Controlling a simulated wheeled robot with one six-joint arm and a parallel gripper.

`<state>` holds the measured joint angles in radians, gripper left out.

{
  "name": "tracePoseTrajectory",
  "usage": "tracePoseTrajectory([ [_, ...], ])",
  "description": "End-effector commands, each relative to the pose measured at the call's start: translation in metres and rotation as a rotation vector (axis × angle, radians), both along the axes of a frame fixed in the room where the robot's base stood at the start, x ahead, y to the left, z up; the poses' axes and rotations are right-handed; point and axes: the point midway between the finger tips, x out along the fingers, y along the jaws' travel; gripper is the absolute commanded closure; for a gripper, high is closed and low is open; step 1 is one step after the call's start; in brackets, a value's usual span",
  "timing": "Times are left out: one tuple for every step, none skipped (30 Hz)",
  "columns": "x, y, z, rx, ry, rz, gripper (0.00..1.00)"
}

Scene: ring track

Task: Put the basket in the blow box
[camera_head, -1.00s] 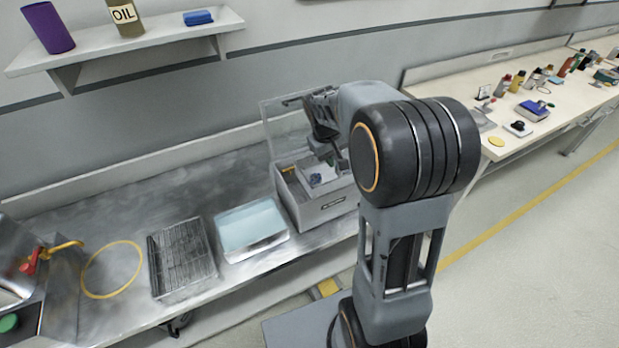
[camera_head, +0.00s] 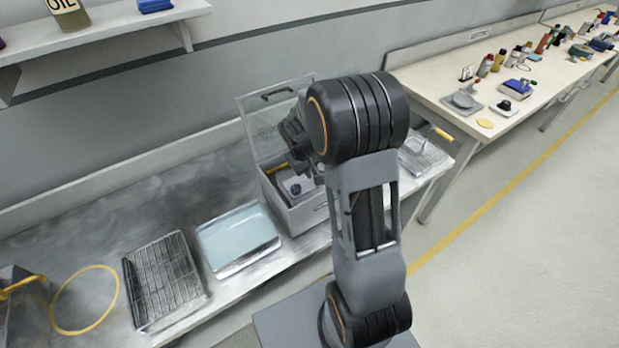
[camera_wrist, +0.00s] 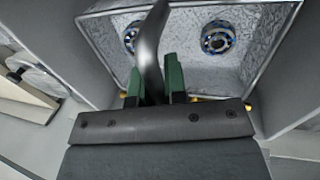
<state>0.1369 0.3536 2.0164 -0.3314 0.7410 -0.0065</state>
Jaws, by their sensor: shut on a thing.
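The blow box (camera_head: 308,215) is a grey box on the metal bench, with its clear lid (camera_head: 262,133) raised at the back. The basket (camera_wrist: 185,72) is a speckled grey metal tray holding blue-and-silver bearings (camera_wrist: 217,38). Its curved grey handle (camera_wrist: 149,48) stands between the green fingertips of my gripper (camera_wrist: 153,82), which is shut on it. In the head view the basket (camera_head: 289,190) shows within the opening of the box, below my gripper. My arm partly hides both, and I cannot tell whether the basket rests on the floor of the box.
On the bench to the left are a pale blue tank (camera_head: 237,238), a wire rack (camera_head: 165,280) and a yellow ring (camera_head: 84,299). A tray with a yellow-handled tool (camera_head: 425,154) is to the right. A shelf (camera_head: 95,35) juts from the wall.

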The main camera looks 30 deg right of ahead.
Motion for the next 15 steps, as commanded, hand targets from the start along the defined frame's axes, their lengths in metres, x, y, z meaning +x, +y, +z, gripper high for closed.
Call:
tracePoseTrajectory([
  [0.0,0.0,-0.002,0.0,0.0,0.001,1.0],
  [0.0,0.0,-0.005,0.0,0.001,0.001,1.0],
  [0.0,0.001,-0.009,0.0,0.001,0.002,1.0],
  [0.0,0.001,-0.013,0.0,0.003,0.002,1.0],
  [0.0,0.001,-0.016,0.0,0.004,0.003,1.0],
  [0.0,0.001,-0.022,0.0,0.004,0.003,1.0],
  [0.0,0.001,-0.026,0.0,0.003,0.003,1.0],
  [0.0,0.001,-0.029,0.001,0.004,0.002,1.0],
  [0.0,0.001,-0.033,0.0,0.003,0.002,1.0],
  [0.0,0.001,-0.035,0.0,0.001,0.003,1.0],
  [0.0,0.001,-0.036,0.0,0.0,0.003,1.0],
  [0.0,0.001,-0.036,0.0,0.0,0.003,1.0],
  [0.0,0.001,-0.036,0.0,-0.001,0.003,1.0],
  [0.0,0.001,-0.036,0.0,-0.001,0.003,1.0],
  [0.0,0.001,-0.035,0.0,-0.001,0.002,1.0],
])
